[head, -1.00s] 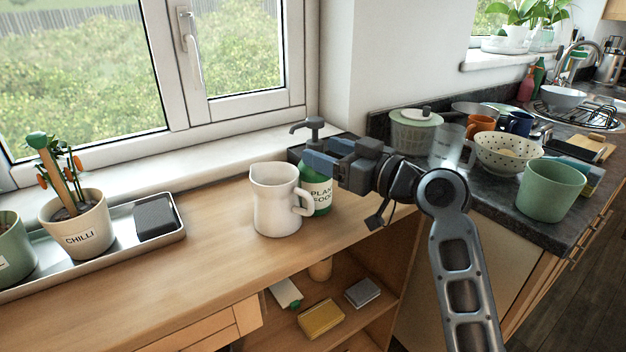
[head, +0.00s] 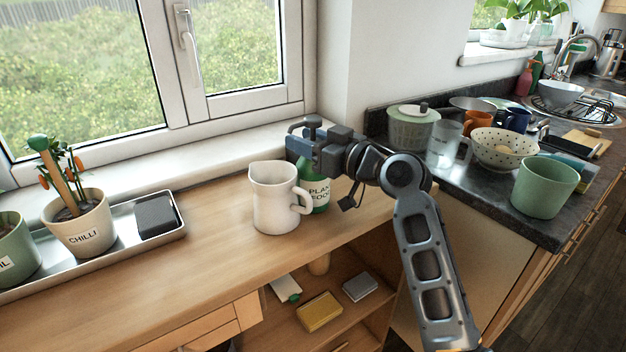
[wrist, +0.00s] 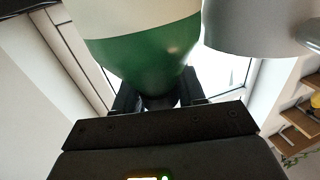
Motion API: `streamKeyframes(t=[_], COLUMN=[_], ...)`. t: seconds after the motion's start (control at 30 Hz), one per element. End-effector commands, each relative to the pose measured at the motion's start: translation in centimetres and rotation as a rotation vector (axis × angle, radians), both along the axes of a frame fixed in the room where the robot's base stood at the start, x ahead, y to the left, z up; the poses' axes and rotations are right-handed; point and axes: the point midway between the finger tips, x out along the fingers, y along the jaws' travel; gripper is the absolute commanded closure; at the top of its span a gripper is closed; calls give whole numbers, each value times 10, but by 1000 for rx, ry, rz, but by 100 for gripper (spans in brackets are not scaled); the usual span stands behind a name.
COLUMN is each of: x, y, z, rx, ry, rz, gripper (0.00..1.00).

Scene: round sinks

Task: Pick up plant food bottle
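The plant food bottle (head: 318,192) is green with a white label and stands on the wooden counter, partly hidden behind the white jug (head: 275,198). Its dark pump top (head: 307,124) shows just above my gripper (head: 312,150), which is level with the bottle's neck. In the wrist view, the green bottle body (wrist: 150,55) fills the upper middle and narrows to a neck between my two spread black fingers (wrist: 162,95). The fingers look open around the neck; contact is hard to see.
The white jug stands close in front and left of the bottle; it also shows in the wrist view (wrist: 250,28). A metal tray (head: 180,232) with potted plants lies left. The window wall is behind. Crowded dark worktop (head: 480,190) on the right.

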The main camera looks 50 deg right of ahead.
Motion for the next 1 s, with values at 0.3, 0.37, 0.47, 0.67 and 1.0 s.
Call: streamKeyframes(t=[0.3, 0.37, 0.47, 0.67, 1.0], x=[0, 0, 0, 0, 0], y=[0, 0, 0, 0, 0], z=[1, 1, 1, 2, 2], rx=[0, -1, -1, -1, -1], ry=[-2, -2, -3, -3, -3], rz=[0, 0, 0, 0, 0], gripper=[92, 98, 100, 100, 100])
